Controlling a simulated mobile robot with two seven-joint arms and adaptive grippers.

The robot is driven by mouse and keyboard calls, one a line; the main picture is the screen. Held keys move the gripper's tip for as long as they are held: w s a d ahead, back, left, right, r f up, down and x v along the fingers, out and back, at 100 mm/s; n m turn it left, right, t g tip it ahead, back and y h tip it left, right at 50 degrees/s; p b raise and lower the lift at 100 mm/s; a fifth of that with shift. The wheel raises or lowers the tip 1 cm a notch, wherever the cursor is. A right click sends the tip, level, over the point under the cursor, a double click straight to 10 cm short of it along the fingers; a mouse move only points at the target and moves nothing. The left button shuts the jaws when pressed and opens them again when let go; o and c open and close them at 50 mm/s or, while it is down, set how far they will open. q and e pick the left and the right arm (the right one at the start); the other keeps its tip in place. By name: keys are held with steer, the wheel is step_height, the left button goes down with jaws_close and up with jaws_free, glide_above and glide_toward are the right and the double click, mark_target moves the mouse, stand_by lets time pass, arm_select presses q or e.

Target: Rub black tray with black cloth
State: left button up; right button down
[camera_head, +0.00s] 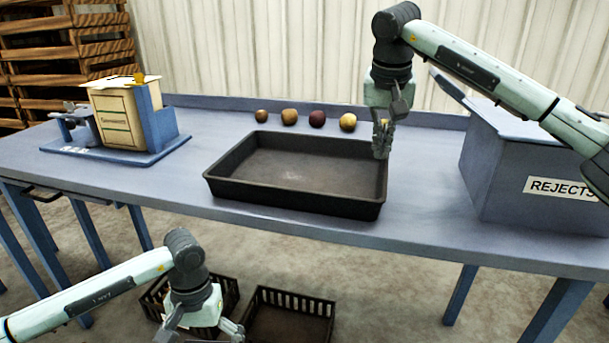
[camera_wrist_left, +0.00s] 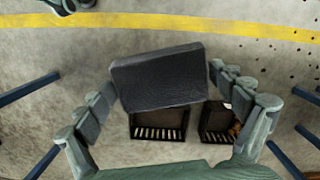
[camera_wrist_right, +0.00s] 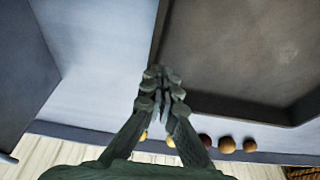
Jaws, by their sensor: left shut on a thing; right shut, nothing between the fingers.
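The black tray (camera_head: 290,195) lies on the blue-grey table, open side up; I see no cloth in it. My right gripper (camera_head: 381,153) is shut and empty at the tray's right side, near its far right corner. In the right wrist view its closed fingertips (camera_wrist_right: 160,75) are close to the tray's rim (camera_wrist_right: 225,107); whether they touch it I cannot tell. My left gripper (camera_head: 200,334) is low in front of the table. In the left wrist view it is shut on the black cloth (camera_wrist_left: 158,80), a thick dark pad between the fingers. The head view does not show the cloth.
Several potatoes (camera_head: 317,118) stand in a row behind the tray. A blue REJECTS bin (camera_head: 500,175) is at the right, a cream and blue machine (camera_head: 125,115) at the left. Dark crates (camera_head: 290,315) are on the floor below my left gripper. The table's front strip is clear.

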steer(key=shift+f, duration=0.2)
steer(key=shift+r, duration=0.1)
arm_select(q)
step_height(320, 180, up, 3)
steer(key=p, duration=0.2)
steer(key=shift+f+p, duration=0.2)
steer(key=shift+p, duration=0.15)
arm_select(e)
step_height(320, 180, up, 3)
arm_select(q)
steer(key=shift+r, duration=0.25)
arm_select(e)
steer(key=shift+r, duration=1.45)
